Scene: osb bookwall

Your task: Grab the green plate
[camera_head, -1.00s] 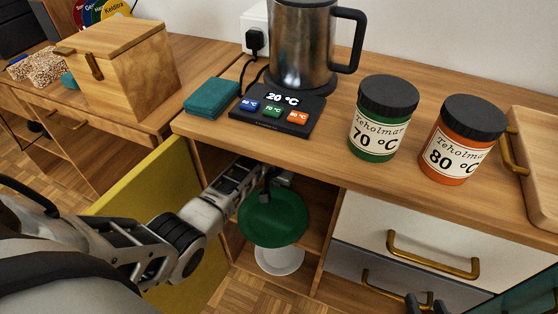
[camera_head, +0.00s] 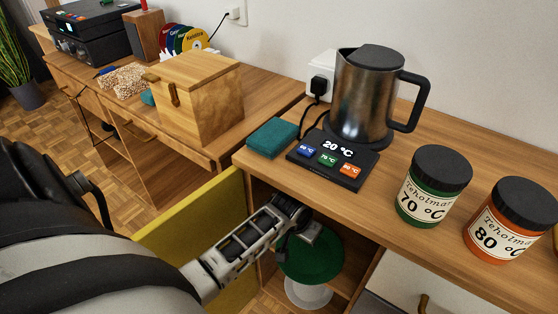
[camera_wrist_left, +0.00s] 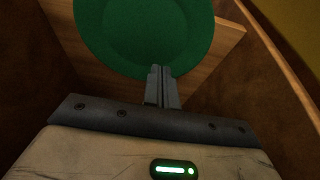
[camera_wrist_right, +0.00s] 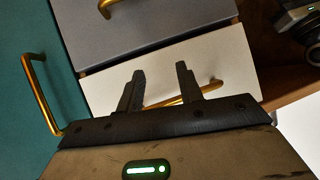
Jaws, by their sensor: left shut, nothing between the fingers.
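The green plate (camera_head: 316,262) is inside the open cabinet compartment under the worktop, above a white plate (camera_head: 308,294). In the left wrist view the green plate (camera_wrist_left: 140,32) fills the top, just beyond the fingertips. My left gripper (camera_wrist_left: 160,72) is shut and empty, its tips at the plate's near edge; I cannot tell whether they touch. In the head view my left arm reaches into the compartment and the left gripper (camera_head: 305,236) partly hides the plate. My right gripper (camera_wrist_right: 161,70) is open and empty, in front of the drawers.
A yellow door (camera_head: 190,240) stands open left of the compartment. On the worktop are a kettle (camera_head: 362,95), a teal box (camera_head: 272,138), a green jar (camera_head: 432,188) and an orange jar (camera_head: 508,222). A gold handle (camera_wrist_right: 185,98) lies behind the right fingers.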

